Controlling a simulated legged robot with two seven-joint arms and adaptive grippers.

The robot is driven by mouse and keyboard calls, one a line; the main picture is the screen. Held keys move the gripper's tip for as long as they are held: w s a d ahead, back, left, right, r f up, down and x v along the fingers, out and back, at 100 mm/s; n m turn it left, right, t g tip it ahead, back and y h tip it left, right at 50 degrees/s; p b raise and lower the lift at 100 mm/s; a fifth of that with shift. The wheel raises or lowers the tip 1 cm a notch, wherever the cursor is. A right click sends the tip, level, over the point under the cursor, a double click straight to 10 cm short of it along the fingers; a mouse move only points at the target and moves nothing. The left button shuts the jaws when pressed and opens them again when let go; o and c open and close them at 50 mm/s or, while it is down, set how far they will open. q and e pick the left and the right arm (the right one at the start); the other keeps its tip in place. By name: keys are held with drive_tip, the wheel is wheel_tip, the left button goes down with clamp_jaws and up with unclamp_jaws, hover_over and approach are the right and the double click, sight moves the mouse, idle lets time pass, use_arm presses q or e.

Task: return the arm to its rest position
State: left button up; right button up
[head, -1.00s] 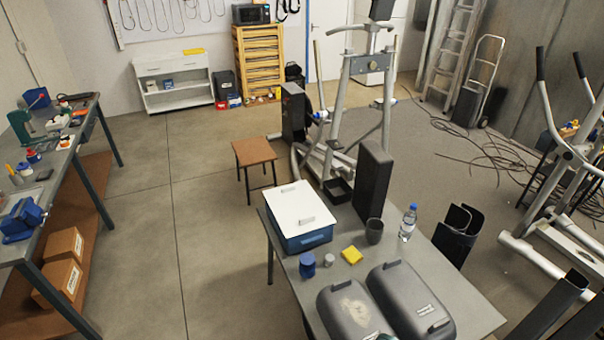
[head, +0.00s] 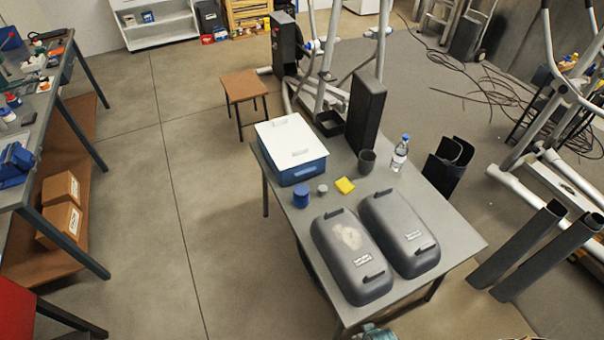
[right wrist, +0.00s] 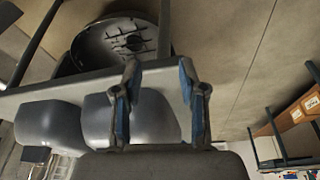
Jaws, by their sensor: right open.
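My right gripper (right wrist: 162,95) shows in the right wrist view with its two blue-padded fingers apart and nothing between them. Two grey covers (right wrist: 52,128) lie beyond the fingers in that view, on the table; the gripper looks clear of them. In the head view neither gripper can be made out. A small teal and grey piece at the bottom edge there is too cut off to identify. My left gripper is not in view.
The grey table (head: 440,225) carries two grey covers (head: 352,255), a white-lidded blue box (head: 292,150), a blue jar (head: 301,197), a yellow sponge (head: 345,186), a dark cup (head: 367,162) and a bottle (head: 400,153). Floor is clear left of the table, up to the workbench (head: 50,115).

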drive_tip(key=s+f+g, duration=0.1)
drive_tip(key=s+f, duration=0.3)
drive_tip(key=f, duration=0.8)
drive_tip(key=s+f, duration=0.3)
drive_tip(key=f, duration=0.8)
drive_tip(key=s+d+f+g+b, duration=0.1)
drive_tip(key=s+d+f, duration=0.2)
drive_tip(key=s+f, duration=0.7)
drive_tip(key=s, duration=0.4)
drive_tip(key=shift+d+f, duration=0.15)
drive_tip(key=shift+f, duration=0.15)
